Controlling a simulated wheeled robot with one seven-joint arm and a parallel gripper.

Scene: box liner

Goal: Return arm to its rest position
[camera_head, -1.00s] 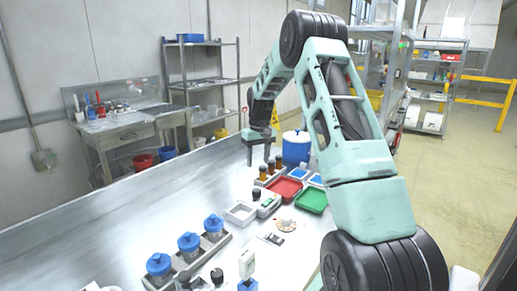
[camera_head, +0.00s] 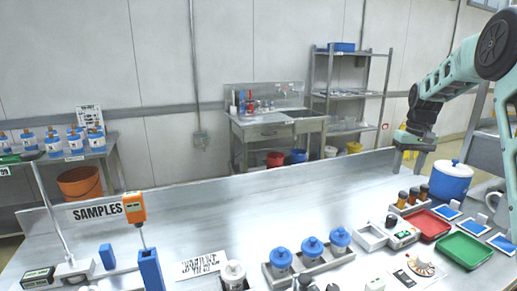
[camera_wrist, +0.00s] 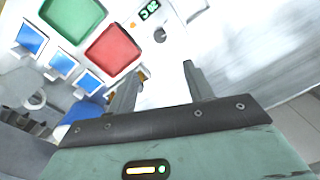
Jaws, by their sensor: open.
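My arm (camera_head: 450,85) reaches in from the right side of the head view, bent at the elbow. My gripper (camera_head: 407,168) points down above the far right part of the metal table (camera_head: 200,225). It is left of the blue pot (camera_head: 451,182) and behind the small amber bottles (camera_head: 412,197). In the wrist view my gripper (camera_wrist: 160,82) has its two fingers apart, with nothing between them. My arm's base lies outside the head view.
A red tray (camera_head: 428,226), a green tray (camera_head: 464,250) and a white tray (camera_head: 371,237) lie on the table. Blue-capped jars (camera_head: 312,250) stand in a rack at front centre. An orange device (camera_head: 135,208) stands at left. The table's back middle is clear.

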